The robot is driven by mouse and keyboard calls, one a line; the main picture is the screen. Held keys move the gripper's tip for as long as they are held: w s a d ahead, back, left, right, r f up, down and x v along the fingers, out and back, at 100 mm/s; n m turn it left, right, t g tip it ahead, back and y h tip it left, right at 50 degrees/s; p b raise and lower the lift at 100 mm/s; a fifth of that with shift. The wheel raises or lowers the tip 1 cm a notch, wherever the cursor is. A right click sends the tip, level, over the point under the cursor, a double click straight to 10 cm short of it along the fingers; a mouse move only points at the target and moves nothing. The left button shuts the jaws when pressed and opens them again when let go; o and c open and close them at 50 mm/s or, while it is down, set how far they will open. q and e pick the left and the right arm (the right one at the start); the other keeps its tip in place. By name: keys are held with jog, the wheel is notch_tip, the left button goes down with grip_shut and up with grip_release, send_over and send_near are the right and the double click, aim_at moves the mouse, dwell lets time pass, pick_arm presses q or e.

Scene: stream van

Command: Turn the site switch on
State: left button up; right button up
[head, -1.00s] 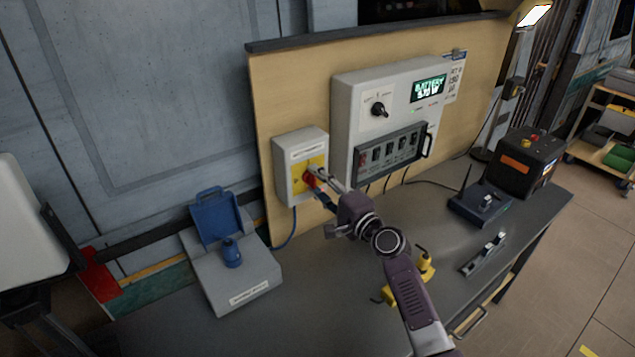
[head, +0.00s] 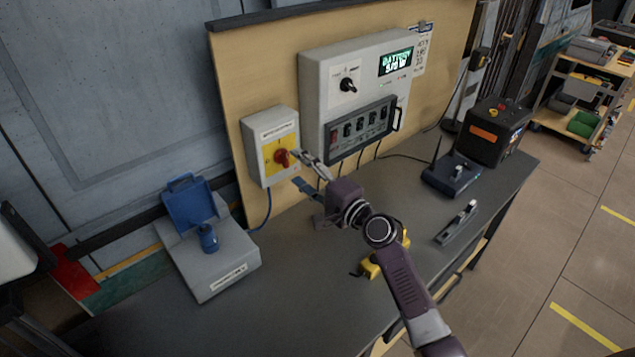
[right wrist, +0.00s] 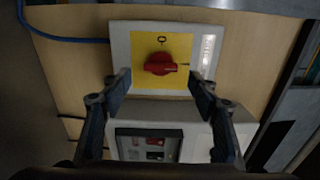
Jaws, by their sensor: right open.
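The site switch is a red rotary knob (head: 282,158) on a yellow plate of a pale grey box (head: 258,150) on the wooden board. In the right wrist view the knob (right wrist: 159,64) has its handle pointing right to a small dark mark, about a quarter turn from the "O" above it. My right gripper (head: 297,168) is open and empty, just in front of the box. In the right wrist view its fingers (right wrist: 160,80) stand apart on either side of the knob, not touching it. My left gripper is out of view.
Beside the switch is a larger grey panel (head: 312,75) with a black knob, a lit display reading "BATTERY" and a breaker row (head: 361,130). A grey box with a blue lid (head: 190,203), a yellow object (head: 371,268), a blue device (head: 455,178) and a black case (head: 497,132) stand on the bench.

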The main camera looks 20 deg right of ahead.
jog(key=v, duration=0.7)
jog(key=shift+s, duration=0.3)
jog(key=shift+d, duration=0.1)
